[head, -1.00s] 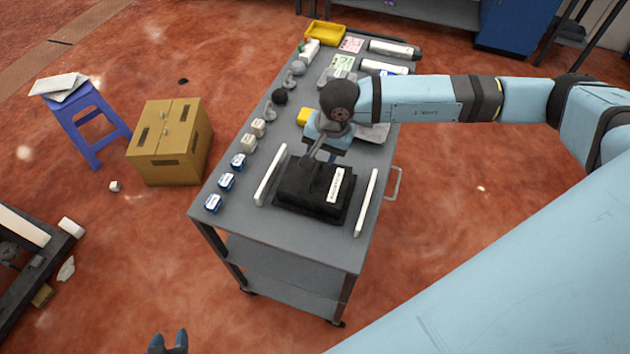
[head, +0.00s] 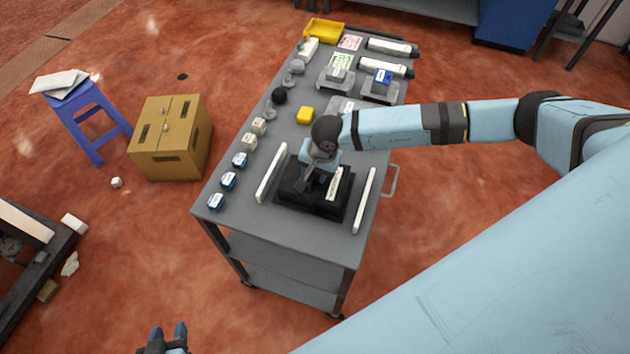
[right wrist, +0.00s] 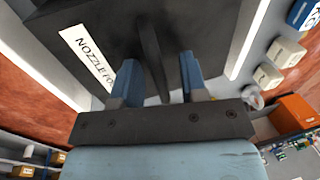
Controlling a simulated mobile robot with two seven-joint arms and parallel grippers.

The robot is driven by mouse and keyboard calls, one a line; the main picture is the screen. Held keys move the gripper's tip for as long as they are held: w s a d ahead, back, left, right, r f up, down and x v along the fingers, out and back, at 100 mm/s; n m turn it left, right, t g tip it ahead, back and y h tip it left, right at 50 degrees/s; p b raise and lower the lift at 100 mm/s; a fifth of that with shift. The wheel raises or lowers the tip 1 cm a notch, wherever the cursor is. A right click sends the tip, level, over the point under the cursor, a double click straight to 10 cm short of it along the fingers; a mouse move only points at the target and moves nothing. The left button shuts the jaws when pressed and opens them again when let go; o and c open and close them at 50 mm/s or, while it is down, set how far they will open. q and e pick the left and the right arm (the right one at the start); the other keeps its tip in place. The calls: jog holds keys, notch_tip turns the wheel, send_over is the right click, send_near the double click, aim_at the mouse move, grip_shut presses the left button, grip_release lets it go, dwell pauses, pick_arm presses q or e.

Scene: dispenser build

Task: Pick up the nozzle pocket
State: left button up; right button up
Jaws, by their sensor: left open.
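The nozzle pocket (head: 308,203) is a black block with a white label, sitting on a black base near the table's front end. In the right wrist view its dark top (right wrist: 205,35) fills the upper part, with a label (right wrist: 90,60) starting "NOZZLE". A dark upright ridge (right wrist: 152,50) rises from it. My right gripper (head: 312,184) is down at the block, partly hidden by its wrist. In the right wrist view its blue fingers (right wrist: 159,80) stand apart on either side of the ridge, with gaps showing. My left gripper (head: 165,338) is open and empty at the bottom edge, away from the table.
White bars (head: 271,172) flank the block on the grey table (head: 250,215). Small blue and white blocks (head: 228,180) line the left edge. A cardboard box (head: 170,150) and blue stool (head: 90,115) are on the floor left.

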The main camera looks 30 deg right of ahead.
grip_shut()
jog(key=shift+r, duration=0.1)
dwell(1.2)
